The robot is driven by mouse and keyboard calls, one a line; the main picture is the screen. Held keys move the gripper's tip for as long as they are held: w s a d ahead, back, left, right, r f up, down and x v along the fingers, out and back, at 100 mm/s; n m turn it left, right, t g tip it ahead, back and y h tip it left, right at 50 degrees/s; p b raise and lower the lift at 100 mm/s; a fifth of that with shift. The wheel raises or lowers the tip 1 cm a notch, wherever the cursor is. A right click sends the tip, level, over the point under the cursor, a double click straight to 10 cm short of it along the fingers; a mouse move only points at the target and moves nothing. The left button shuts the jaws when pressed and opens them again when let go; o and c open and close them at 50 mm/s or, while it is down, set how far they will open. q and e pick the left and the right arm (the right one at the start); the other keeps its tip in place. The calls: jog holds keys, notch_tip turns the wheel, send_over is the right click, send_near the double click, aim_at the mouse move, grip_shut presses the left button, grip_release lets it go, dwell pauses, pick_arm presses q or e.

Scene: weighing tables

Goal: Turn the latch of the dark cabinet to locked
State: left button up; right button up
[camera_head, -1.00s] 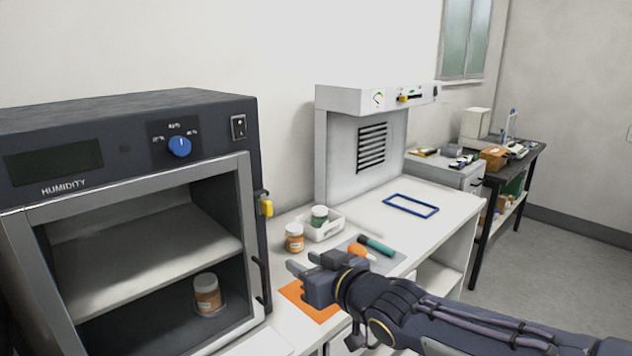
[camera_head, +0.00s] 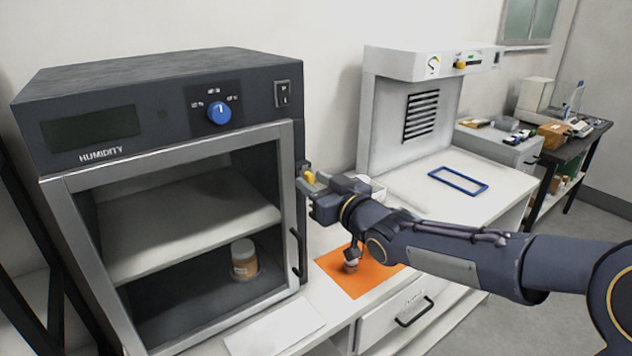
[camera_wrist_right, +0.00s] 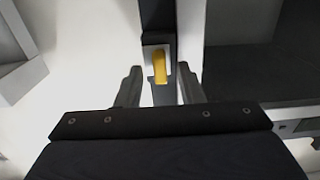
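The dark cabinet (camera_head: 160,77) stands at the left in the head view, with its grey-framed front door (camera_head: 295,190) against the body. Its yellow latch (camera_head: 308,177) sits on the right side near the door's edge, partly hidden by my gripper. In the right wrist view the latch lever (camera_wrist_right: 160,68) points lengthwise up the picture on a pale mount. My right gripper (camera_head: 313,185) is at the latch. In the wrist view its fingers (camera_wrist_right: 158,84) are apart, one on each side of the lever, with gaps visible. My left gripper is out of view.
An orange-labelled jar (camera_head: 244,259) stands inside the cabinet. A black door handle (camera_head: 296,252) is below the latch. An orange mat (camera_head: 385,277) lies on the bench under my right arm. A blue frame (camera_head: 458,181) lies farther right.

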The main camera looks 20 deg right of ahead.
grip_shut()
jog(key=shift+f+n+b, duration=0.15)
jog(key=shift+n+b, duration=0.35)
jog(key=shift+b, duration=0.35)
jog(key=n+b, duration=0.3)
jog(key=n, duration=0.2)
jog(key=n+b, duration=0.3)
jog(key=n, duration=0.3)
jog(key=n+b, duration=0.4)
jog(key=n, duration=0.1)
jog(key=shift+s+a+f+n, duration=0.15)
jog(key=shift+a+n, duration=0.1)
jog(key=shift+n, duration=0.15)
